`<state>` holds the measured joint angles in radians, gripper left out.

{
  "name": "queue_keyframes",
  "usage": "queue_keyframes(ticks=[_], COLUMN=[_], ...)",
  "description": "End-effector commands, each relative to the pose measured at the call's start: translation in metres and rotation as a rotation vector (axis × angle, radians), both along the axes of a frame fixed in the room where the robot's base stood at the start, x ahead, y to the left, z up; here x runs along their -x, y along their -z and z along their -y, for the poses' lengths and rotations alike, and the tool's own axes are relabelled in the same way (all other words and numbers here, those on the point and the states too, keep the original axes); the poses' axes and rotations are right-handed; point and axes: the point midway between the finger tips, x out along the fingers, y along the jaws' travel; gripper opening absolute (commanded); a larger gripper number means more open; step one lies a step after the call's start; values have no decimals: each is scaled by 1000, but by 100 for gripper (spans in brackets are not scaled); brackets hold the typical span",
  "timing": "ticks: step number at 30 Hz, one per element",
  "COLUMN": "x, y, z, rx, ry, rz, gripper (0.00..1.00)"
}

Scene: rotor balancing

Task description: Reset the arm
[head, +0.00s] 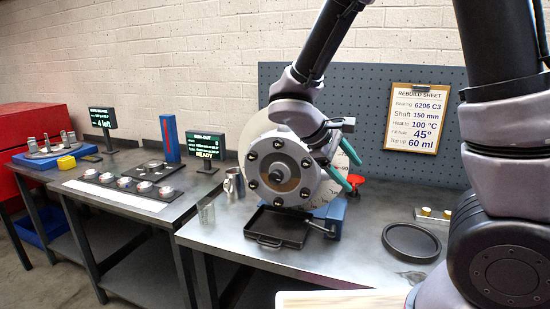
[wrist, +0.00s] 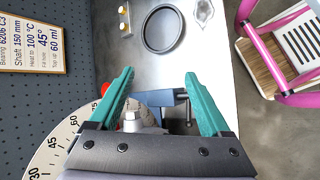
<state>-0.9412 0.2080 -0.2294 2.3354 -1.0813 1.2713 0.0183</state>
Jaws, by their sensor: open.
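My gripper (head: 352,176) has teal fingers and is at the right side of a large grey rotor disc (head: 265,172) with bolts around its face. The wrist view shows the gripper (wrist: 158,78) open, with nothing between the fingertips. A blue stand (wrist: 155,97) lies beyond and below the fingers there. My arm comes down from the top of the head view, and its links cover part of the disc. A white angle dial (wrist: 48,150) shows at the lower left of the wrist view.
A black handled tray (head: 276,229) sits before the disc. A black round dish (head: 411,242) lies on the right of the bench. A red knob (head: 356,180) is beside the gripper. Displays (head: 204,146) stand left. A pink-framed stool (wrist: 285,45) is off the bench.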

Motion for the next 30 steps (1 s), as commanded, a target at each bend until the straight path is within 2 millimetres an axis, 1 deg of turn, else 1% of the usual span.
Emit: queue_keyframes(ticks=[1,6,11,15,18,21,24,27,30], x=[6,28,45,58,65,72,76,78,79], y=[-11,-41,-76,-112,-136,-157,-171,-178,-180], z=[14,39,53,62,66,69,70,70,70], rx=[-96,-395,-670,-897,-1038,-1145,-1214,-1251,-1261], ry=[91,354,569,725,810,866,899,914,919], rz=[12,72,185,325,437,535,606,642,653], gripper=[82,82,82,82,82,82,82,82,82])
